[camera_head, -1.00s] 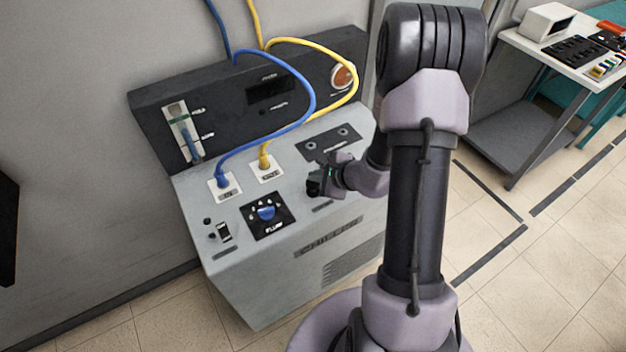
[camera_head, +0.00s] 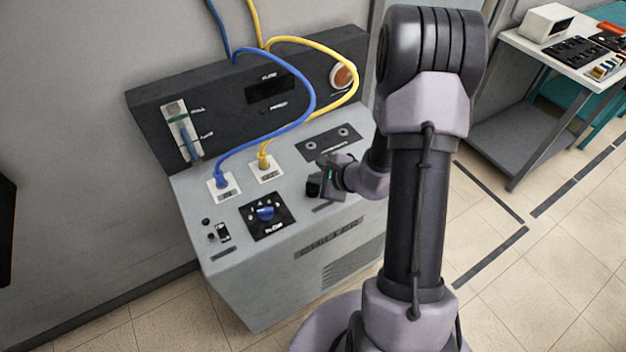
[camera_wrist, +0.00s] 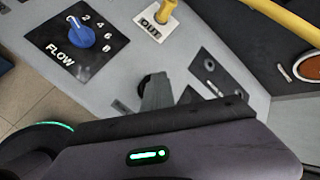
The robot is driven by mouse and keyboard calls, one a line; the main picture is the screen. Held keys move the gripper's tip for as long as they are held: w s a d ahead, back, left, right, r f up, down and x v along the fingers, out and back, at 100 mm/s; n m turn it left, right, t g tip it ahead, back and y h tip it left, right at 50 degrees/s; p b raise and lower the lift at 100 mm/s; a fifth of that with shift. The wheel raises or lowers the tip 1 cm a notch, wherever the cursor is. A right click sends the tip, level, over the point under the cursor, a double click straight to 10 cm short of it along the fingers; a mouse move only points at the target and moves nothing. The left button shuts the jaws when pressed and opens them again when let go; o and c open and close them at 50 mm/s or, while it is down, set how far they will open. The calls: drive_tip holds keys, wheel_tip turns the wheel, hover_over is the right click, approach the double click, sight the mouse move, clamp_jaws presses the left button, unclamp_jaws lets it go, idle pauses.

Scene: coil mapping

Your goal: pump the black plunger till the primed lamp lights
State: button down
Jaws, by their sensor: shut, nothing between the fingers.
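My gripper (camera_head: 328,186) is shut and empty, low over the right part of the grey sloping panel (camera_head: 290,205). In the wrist view its grey fingers (camera_wrist: 157,92) are together. A dark round part, which looks like the black plunger (camera_wrist: 147,79), shows just past them, partly hidden; I cannot tell whether they touch. In the head view a dark block that looks like the plunger (camera_head: 314,187) sits at the gripper's left side. The small lamp by the primed label (camera_head: 264,112) on the dark back panel looks dark.
A blue flow knob (camera_head: 265,213) and a small switch (camera_head: 222,232) are on the panel to the left. Blue (camera_head: 221,181) and yellow (camera_head: 264,163) hoses rise from sockets and arch over it. A sight gauge (camera_head: 182,130) and an orange button (camera_head: 343,76) are on the back panel.

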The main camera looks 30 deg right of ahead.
sight(315, 186)
drive_tip(key=shift+f+b, duration=0.55)
drive_tip(key=shift+b, duration=0.05)
idle(0.4)
idle(0.3)
drive_tip(key=shift+r+p, duration=1.1)
drive_tip(key=shift+r, duration=0.85)
wheel_tip(315, 186, up, 5)
drive_tip(key=p, duration=0.3)
